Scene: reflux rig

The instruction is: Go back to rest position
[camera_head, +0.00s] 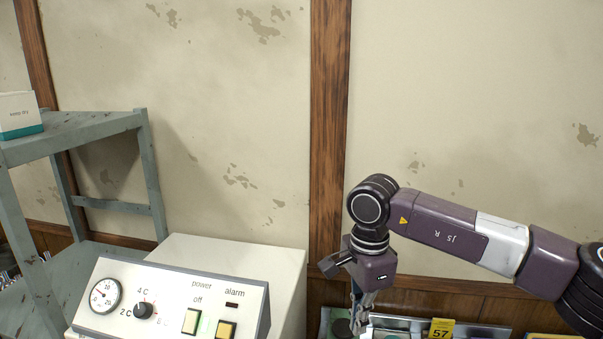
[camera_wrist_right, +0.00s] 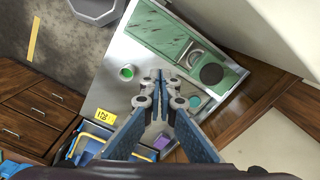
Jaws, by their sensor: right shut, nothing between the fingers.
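My right gripper (camera_head: 360,310) hangs down at the lower middle right of the head view, at the end of my purple-grey arm, which comes in from the right. In the wrist view its two blue-grey fingers (camera_wrist_right: 160,78) are together at the tips, with nothing between them. It appears above a metal-faced unit (camera_wrist_right: 112,98) with a green panel, a green button and a dark round part. I cannot tell how far it is above that unit. My left gripper does not show.
A white control box (camera_head: 180,293) with a gauge, knob and power switches stands left of the right gripper. A grey shelf (camera_head: 90,125) holds a white and teal carton (camera_head: 18,115). Wooden drawers (camera_wrist_right: 38,105) show in the wrist view.

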